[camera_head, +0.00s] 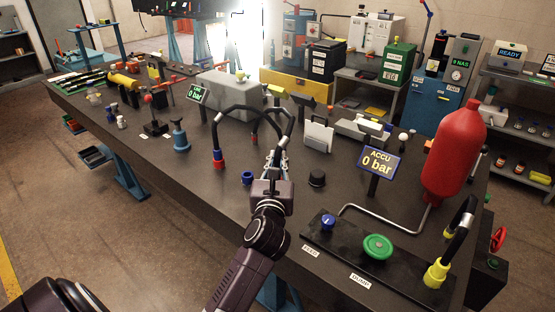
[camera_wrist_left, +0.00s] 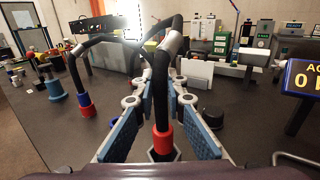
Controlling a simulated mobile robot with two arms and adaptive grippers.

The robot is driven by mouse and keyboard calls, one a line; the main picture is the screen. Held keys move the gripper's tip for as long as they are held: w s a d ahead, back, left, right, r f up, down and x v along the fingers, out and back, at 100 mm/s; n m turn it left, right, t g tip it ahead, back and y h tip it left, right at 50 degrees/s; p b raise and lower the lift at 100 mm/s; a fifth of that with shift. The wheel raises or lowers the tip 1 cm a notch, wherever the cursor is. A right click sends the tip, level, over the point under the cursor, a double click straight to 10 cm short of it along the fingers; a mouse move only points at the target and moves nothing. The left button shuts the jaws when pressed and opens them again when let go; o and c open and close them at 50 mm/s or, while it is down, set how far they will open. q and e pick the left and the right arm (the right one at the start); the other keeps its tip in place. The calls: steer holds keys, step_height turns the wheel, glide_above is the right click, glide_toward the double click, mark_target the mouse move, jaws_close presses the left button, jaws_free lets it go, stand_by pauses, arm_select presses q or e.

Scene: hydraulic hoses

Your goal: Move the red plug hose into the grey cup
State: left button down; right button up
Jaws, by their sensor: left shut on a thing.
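My left gripper (camera_head: 276,160) is shut on the red plug hose, whose black hose (camera_wrist_left: 170,65) arches up and away. In the left wrist view the red plug (camera_wrist_left: 163,140) is upright between the pads of the left gripper (camera_wrist_left: 160,120). A grey hexagonal rim (camera_wrist_left: 152,155) shows at the plug's lower end. I cannot tell whether it is the grey cup or part of the plug. No other grey cup shows clearly. In the head view the gripper hides the plug. My right gripper is not in view.
A red-and-blue hose end (camera_head: 218,159) stands left of the gripper. A blue ring-like cup (camera_head: 248,177) is close by on the left, and a black cup-like piece (camera_head: 317,179) on the right. The ACCU display (camera_head: 379,162) and a valve panel (camera_head: 400,262) are farther right.

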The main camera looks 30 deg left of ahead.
arm_select(q)
steer(key=shift+f+b, duration=0.8)
steer(key=shift+f, duration=0.4)
steer(key=c, duration=1.9)
jaws_free()
steer(key=shift+s, duration=0.1)
steer(key=shift+s+d, duration=0.25)
steer(key=shift+s, duration=0.05)
steer(key=v, duration=1.1)
steer(key=shift+s+r, duration=0.1)
